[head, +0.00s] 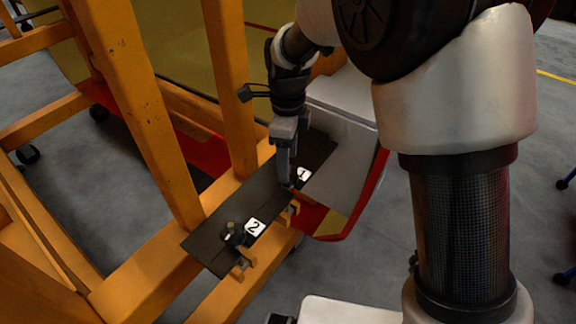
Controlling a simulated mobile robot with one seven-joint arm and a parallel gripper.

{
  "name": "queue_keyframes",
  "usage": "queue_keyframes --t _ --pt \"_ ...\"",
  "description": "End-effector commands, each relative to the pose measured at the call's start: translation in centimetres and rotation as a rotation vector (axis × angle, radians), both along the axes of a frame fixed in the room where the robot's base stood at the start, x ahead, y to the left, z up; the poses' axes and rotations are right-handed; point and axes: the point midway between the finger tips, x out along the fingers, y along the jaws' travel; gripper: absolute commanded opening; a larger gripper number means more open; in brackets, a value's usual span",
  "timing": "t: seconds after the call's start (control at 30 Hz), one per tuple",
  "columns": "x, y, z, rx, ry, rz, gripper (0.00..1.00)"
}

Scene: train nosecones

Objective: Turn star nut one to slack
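My gripper (288,180) points down at the dark plate (262,190), right beside the white label "1" (304,175). Its fingers are seen nearly edge-on, so I cannot tell whether they are open, or shut on something. Star nut one is not clearly visible; the fingers seem to cover the place beside label 1. A piece of orange metal (292,208) shows just below the fingertips. A second dark star nut (233,236) stands on the plate beside the white label "2" (255,228), apart from my gripper.
Orange frame posts (150,115) and (232,90) rise left of and behind the plate. A white and red nosecone (345,150) lies close on the gripper's right. Grey floor (350,265) is open in front of the frame.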

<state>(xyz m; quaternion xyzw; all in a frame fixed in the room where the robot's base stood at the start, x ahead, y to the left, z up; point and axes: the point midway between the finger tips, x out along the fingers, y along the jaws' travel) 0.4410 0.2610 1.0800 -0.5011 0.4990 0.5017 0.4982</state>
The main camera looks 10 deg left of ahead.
Motion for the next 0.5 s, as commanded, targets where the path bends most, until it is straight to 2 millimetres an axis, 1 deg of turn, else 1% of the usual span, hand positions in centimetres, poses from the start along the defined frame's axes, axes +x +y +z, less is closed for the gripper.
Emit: queue_keyframes --t 0.03,0.1,0.2,0.3,0.5 --pt "0.0 0.0 -0.8 -0.001 0.002 0.0 0.58" --pt "0.0 0.0 -1.7 -0.001 0.002 0.0 0.58" --pt "0.0 0.0 -2.5 0.0 0.0 0.0 0.58" --pt "0.0 0.0 -2.8 0.0 0.0 0.0 0.58" --pt "0.0 0.0 -2.9 0.001 -0.001 0.0 0.58"
